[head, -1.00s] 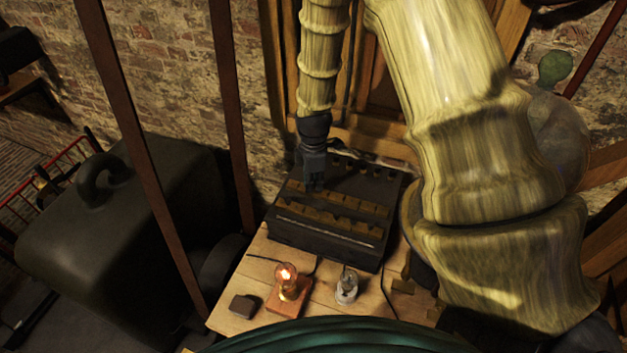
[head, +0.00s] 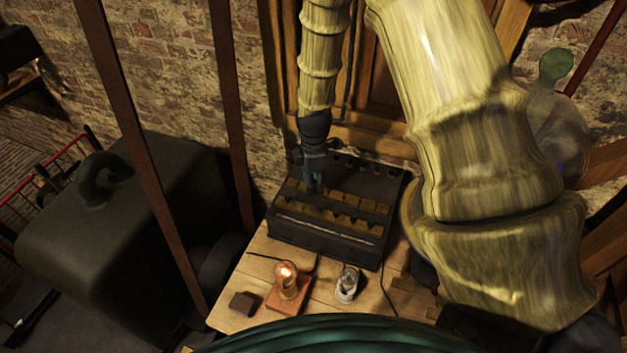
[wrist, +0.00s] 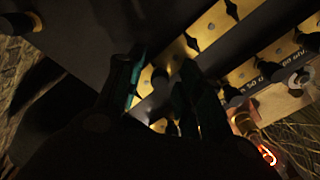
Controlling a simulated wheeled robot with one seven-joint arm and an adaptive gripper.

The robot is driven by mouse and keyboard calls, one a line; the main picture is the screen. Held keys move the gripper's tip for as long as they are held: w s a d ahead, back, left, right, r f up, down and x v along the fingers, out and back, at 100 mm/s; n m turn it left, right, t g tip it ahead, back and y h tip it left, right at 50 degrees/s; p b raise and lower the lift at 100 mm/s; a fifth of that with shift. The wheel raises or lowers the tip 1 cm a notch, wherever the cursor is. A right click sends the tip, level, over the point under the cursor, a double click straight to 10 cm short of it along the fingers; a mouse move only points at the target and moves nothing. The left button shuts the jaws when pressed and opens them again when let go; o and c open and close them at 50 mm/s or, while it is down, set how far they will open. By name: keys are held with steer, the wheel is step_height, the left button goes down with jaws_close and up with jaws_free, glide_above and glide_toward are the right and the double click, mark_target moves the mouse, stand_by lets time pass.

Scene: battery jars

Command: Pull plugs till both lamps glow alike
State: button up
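The dark resistance box (head: 330,243) stands on the bench with two rows of brass blocks (head: 358,222). My gripper (head: 316,188) points down over the left part of the far row. In the wrist view, its two teal-edged fingers (wrist: 158,92) are apart, with a round black plug head (wrist: 160,77) showing between them. I cannot tell whether they touch it. The left lamp (head: 286,274) glows orange on a reddish wooden base. The right lamp (head: 348,283), on a pale base, shows no clear glow. The wrist view also shows the glowing lamp (wrist: 267,155).
A small dark block (head: 243,304) lies left of the lit lamp on the wooden bench (head: 232,322). Dark knobs (head: 352,165) line the box's back edge. Brown upright bars (head: 230,115) stand to the left. Thin wires run across the bench.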

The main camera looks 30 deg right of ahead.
step_height(320, 180, up, 12)
stand_by(1.0)
steer(key=shift+f, duration=0.1)
